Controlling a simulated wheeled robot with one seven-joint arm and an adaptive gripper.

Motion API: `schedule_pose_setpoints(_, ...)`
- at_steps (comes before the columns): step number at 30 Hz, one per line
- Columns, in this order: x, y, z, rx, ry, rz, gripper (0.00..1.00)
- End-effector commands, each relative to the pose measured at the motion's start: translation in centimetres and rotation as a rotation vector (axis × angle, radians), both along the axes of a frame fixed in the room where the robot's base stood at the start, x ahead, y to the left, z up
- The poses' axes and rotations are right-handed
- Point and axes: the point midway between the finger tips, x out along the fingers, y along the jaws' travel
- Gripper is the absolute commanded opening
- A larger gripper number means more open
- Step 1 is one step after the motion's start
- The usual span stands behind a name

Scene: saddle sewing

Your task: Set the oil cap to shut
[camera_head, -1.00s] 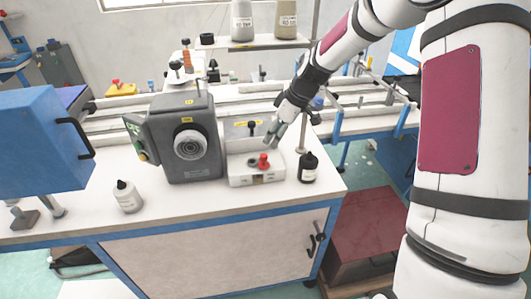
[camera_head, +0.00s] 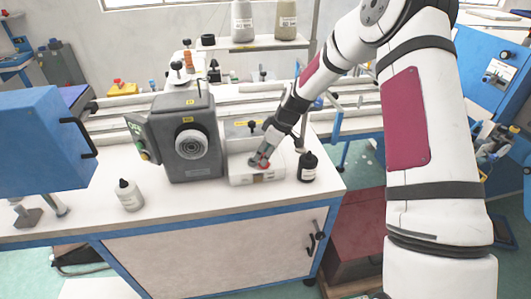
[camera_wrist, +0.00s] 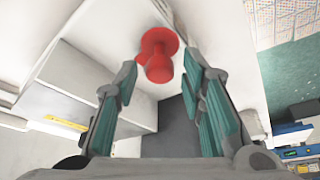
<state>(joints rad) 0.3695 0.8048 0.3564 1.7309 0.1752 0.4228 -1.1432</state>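The red oil cap (camera_head: 266,165) stands on the front part of a low white housing (camera_head: 240,179), right of the grey machine. In the wrist view the red cap (camera_wrist: 158,52) shows a wide flange and a narrower knob, ahead of and between my fingertips. My gripper (camera_head: 260,160) is just above the cap and partly hides it in the head view. In the wrist view my gripper (camera_wrist: 160,76) is open, with a teal-padded finger on each side of the cap and visible gaps between.
The grey machine (camera_head: 185,140) with a round dial stands close on the left. A black bottle (camera_head: 308,168) stands just right of the housing. A white bottle (camera_head: 129,196) is at the front left. The bench front is mostly clear.

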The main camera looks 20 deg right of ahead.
Motion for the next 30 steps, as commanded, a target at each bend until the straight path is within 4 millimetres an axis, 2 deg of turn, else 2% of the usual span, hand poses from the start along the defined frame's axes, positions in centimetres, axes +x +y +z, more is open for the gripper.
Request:
schedule_pose_setpoints(1, 0.0, 0.0, 0.0, 0.000, 0.000, 0.000, 0.20)
schedule_pose_setpoints(3, 0.0, 0.0, 0.0, 0.000, 0.000, 0.000, 0.04)
schedule_pose_setpoints(4, 0.0, 0.0, 0.0, 0.000, 0.000, 0.000, 0.00)
schedule_pose_setpoints(17, -0.1, 0.2, 0.0, 0.000, 0.000, -0.053, 0.00)
schedule_pose_setpoints(30, 0.0, 1.6, 0.0, -0.002, -0.001, -0.388, 0.00)
